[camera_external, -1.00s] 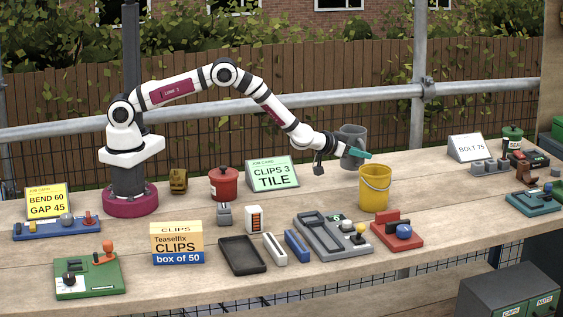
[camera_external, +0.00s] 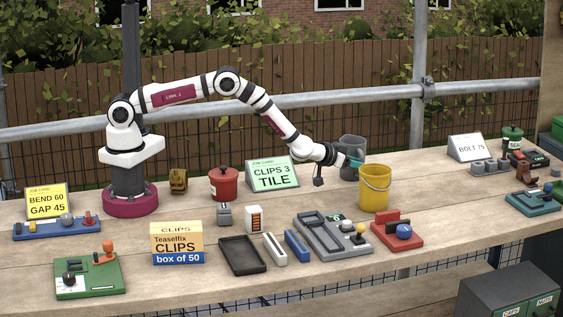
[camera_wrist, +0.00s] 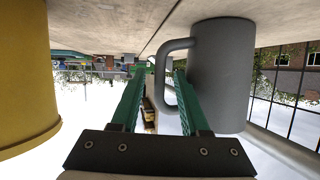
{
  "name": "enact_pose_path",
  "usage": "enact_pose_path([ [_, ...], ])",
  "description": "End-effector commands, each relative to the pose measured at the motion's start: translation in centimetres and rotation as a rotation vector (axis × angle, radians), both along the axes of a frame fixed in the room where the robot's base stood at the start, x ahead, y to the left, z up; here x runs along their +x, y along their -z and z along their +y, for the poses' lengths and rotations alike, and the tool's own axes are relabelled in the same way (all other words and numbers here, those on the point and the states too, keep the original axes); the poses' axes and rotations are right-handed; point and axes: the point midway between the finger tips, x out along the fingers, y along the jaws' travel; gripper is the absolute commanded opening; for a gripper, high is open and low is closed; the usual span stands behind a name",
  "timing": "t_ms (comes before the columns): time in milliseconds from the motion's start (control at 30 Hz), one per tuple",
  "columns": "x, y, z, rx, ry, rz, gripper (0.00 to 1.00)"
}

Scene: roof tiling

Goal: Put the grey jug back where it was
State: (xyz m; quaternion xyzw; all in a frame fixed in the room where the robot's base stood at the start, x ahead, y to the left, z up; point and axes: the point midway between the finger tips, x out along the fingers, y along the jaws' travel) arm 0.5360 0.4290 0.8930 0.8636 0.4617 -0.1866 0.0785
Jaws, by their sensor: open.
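The grey jug (camera_external: 352,146) is upright on the bench, behind and left of the yellow bucket (camera_external: 375,189). My gripper (camera_external: 354,161) is low at the jug's near side, its teal fingers pointing right. The wrist view is upside down. There the jug (camera_wrist: 222,75) fills the right side, with its base against the bench. My gripper (camera_wrist: 160,72) is open, and the outer bar of the jug's handle shows between the two fingers. I cannot tell whether a finger touches the handle.
The bucket stands close by the jug and fills the left of the wrist view (camera_wrist: 22,80). A green job card (camera_external: 272,175) and a red pot (camera_external: 223,184) stand to the left. The bench right of the bucket (camera_external: 435,195) is clear.

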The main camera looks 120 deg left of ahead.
Motion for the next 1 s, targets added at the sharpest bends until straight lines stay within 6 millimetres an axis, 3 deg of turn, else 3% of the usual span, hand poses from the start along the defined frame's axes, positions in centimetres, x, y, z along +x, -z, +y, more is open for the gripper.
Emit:
enact_pose_path([
  [167,-0.6,-0.9,-1.1,-0.002,0.000,0.001,0.45],
  [600,-5.6,-4.8,-8.7,0.000,0.002,0.000,0.45],
  [867,-5.5,-5.8,-10.2,-0.017,0.038,0.006,0.45],
  [967,-3.4,-8.8,-16.0,-0.106,0.234,0.057,0.45],
  [1000,-3.2,-10.5,-19.9,-0.160,0.357,0.107,0.45],
])
